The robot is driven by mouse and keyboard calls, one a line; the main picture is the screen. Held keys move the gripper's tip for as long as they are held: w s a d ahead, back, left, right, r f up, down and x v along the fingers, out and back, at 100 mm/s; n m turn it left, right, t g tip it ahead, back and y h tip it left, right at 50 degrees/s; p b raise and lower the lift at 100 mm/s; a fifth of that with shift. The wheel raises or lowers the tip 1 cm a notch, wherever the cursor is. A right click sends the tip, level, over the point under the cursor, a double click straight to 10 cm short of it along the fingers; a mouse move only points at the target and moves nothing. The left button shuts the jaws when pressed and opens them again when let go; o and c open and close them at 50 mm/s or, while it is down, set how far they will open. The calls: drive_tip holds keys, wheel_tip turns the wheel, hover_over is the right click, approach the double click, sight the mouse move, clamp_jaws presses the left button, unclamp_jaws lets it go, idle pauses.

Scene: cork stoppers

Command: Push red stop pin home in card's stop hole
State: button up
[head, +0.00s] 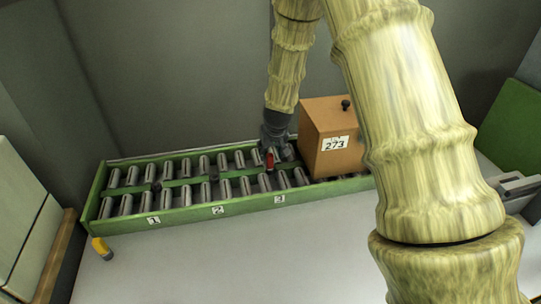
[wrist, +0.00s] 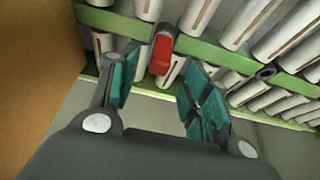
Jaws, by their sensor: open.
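The red stop pin (head: 270,161) stands up at the green middle rail of the roller conveyor, near the plate marked 3 (head: 279,199). In the wrist view the red pin (wrist: 162,50) shows between and beyond my fingertips; its lower end is hidden, so I cannot tell how deep it sits. My gripper (head: 277,146) is over the rail close beside the pin. In the wrist view my gripper (wrist: 158,86) has its teal finger pads spread apart with nothing held. The card (head: 335,143) on the brown box seems to read 273.
The brown box (head: 318,112) with a black knob stands on the rollers just right of my gripper. Dark collars (head: 213,178) sit along the middle rail (head: 185,182). A yellow-and-grey object (head: 102,248) lies at front left.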

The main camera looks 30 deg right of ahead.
drive_tip(key=v, duration=0.7)
drive_tip(key=shift+r, duration=0.15)
drive_tip(key=shift+r, duration=0.1)
idle(0.3)
